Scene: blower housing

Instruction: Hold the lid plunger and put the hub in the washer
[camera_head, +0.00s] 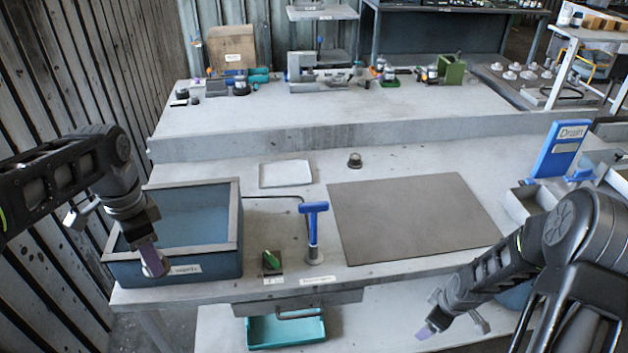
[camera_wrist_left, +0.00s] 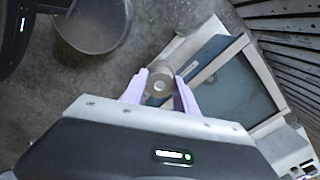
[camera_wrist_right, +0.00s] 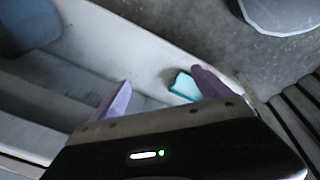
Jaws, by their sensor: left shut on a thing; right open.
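The washer (camera_head: 228,258) is a dark blue box with a grey rim at the left of the bench. It also shows in the left wrist view (camera_wrist_left: 262,127); whether its blue top is a lid or the inside, I cannot tell. My left gripper (camera_head: 153,262) is at its front left corner, shut on a round grey part with a centre hole, which looks like the hub (camera_wrist_left: 159,86). A blue T-handle (camera_head: 314,225), probably the lid plunger, stands upright right of the washer. My right gripper (camera_head: 430,328) is open and empty, low in front of the bench, away from the T-handle.
A green-handled switch (camera_head: 271,262) sits between washer and T-handle. A teal bin (camera_head: 286,331) is below. A blue Drain sign (camera_head: 560,150) stands right.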

